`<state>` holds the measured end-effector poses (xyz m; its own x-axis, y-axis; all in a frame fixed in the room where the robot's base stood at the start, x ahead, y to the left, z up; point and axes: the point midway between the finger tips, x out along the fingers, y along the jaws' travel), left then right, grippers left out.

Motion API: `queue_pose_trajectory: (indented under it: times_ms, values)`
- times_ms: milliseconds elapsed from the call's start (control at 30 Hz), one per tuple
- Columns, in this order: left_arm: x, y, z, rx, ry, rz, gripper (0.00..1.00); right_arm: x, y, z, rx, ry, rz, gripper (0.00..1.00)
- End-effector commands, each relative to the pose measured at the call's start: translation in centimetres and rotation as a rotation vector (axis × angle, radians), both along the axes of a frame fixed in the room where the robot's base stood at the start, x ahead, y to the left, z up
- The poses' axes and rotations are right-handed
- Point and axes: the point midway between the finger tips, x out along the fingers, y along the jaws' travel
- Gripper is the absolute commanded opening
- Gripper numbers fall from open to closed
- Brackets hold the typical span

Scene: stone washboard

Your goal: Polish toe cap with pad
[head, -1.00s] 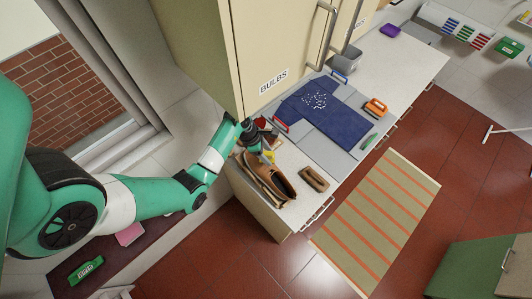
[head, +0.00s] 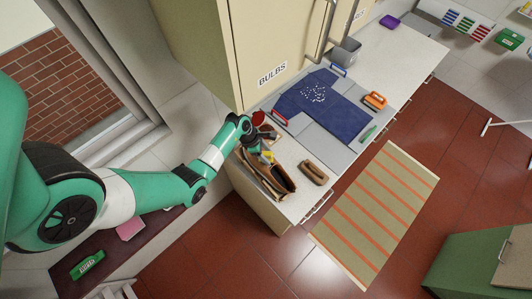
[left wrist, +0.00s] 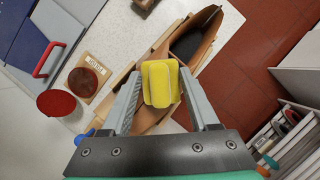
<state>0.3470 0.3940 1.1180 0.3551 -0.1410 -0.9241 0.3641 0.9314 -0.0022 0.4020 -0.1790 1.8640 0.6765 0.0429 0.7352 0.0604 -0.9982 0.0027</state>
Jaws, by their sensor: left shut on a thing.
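A brown leather shoe (head: 284,180) lies on the counter's near end. It also shows in the left wrist view (left wrist: 205,38), its dark opening toward the upper right. My left gripper (head: 264,154) is above the shoe's front part. In the left wrist view, my left gripper (left wrist: 160,88) is shut on a yellow pad (left wrist: 159,82), which shows as a small yellow patch in the head view (head: 268,157). The pad covers part of the shoe; I cannot tell if they touch. My right gripper is out of view.
An open tin of brown polish (left wrist: 84,82) and a round red lid (left wrist: 57,103) lie beside the shoe. A blue cloth (head: 340,120) covers the counter beyond. A cabinet (head: 215,50) stands above the back.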

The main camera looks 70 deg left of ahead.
Motion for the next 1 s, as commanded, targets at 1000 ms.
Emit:
queue_pose_trajectory:
  times_ms: [1000]
  values:
    - [0.0, 0.0, -1.8, -0.001, 0.0, 0.0, 0.0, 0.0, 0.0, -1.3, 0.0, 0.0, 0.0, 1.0]
